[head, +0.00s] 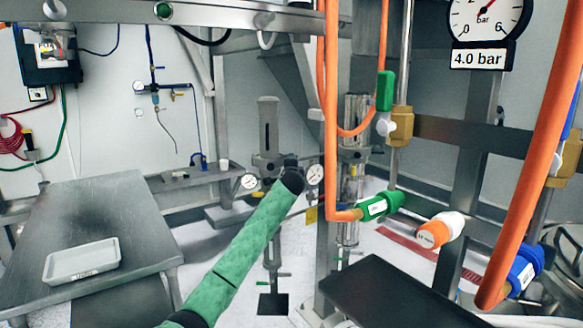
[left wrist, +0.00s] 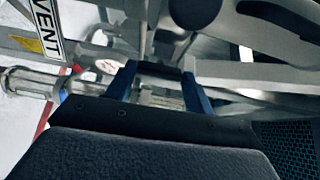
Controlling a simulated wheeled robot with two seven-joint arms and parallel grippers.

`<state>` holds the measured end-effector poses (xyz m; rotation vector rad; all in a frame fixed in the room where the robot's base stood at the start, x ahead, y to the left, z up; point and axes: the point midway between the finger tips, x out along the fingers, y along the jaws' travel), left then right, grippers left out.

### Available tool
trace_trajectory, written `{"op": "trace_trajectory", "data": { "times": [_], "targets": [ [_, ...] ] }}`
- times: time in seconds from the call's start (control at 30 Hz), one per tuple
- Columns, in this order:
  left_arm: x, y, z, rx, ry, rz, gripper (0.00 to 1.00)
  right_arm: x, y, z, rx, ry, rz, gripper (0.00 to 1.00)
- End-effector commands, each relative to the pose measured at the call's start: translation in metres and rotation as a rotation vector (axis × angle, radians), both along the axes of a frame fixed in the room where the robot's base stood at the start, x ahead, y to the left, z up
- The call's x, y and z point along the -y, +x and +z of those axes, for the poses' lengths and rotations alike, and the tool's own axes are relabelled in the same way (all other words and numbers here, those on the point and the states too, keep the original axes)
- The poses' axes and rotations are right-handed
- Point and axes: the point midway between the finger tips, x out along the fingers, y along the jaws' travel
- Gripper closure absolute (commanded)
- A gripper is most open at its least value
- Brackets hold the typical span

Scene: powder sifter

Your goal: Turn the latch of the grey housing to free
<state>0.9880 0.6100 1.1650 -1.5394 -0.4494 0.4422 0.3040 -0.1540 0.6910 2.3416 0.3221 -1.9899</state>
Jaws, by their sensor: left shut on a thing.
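In the left wrist view my left gripper (left wrist: 157,84) has two blue fingers, one on each side of a short dark bar (left wrist: 160,69). The fingers are shut on this bar, which looks like the latch. Grey metal parts (left wrist: 230,52) lie just beyond it, but I cannot tell where the housing begins or how far the latch is turned. In the head view a green-sleeved arm of mine reaches up to a black joint in the middle, and no gripper fingers show. My right gripper is in neither view.
A steel table (head: 130,210) with a pale tray (head: 82,261) stands at the left. Orange hoses (head: 331,120) hang close in front, with green, orange-white and blue couplings at the right. A 4.0 bar gauge (head: 487,18) is at the top right. A VENT label (left wrist: 43,36) shows in the wrist view.

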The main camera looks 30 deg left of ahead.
Motion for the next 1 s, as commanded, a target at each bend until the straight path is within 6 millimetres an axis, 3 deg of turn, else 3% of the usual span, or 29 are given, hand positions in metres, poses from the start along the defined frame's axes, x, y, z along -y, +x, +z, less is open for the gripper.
{"op": "trace_trajectory", "data": {
  "times": [0.13,0.17,0.2,0.57,1.0],
  "targets": [
    [0.000,0.000,-0.001,-0.002,-0.001,0.000,0.70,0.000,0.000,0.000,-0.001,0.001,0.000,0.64],
    [0.000,0.000,-0.001,-0.002,-0.001,0.000,0.43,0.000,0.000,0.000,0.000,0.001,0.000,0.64],
    [0.000,0.000,-0.001,-0.002,-0.001,0.000,0.38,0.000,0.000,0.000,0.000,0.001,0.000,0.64],
    [0.003,-0.004,-0.001,0.000,0.000,-0.001,0.38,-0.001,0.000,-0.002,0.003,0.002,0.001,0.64],
    [0.035,-0.054,-0.003,-0.001,0.001,-0.001,0.38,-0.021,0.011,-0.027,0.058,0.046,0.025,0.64]
  ]
}}
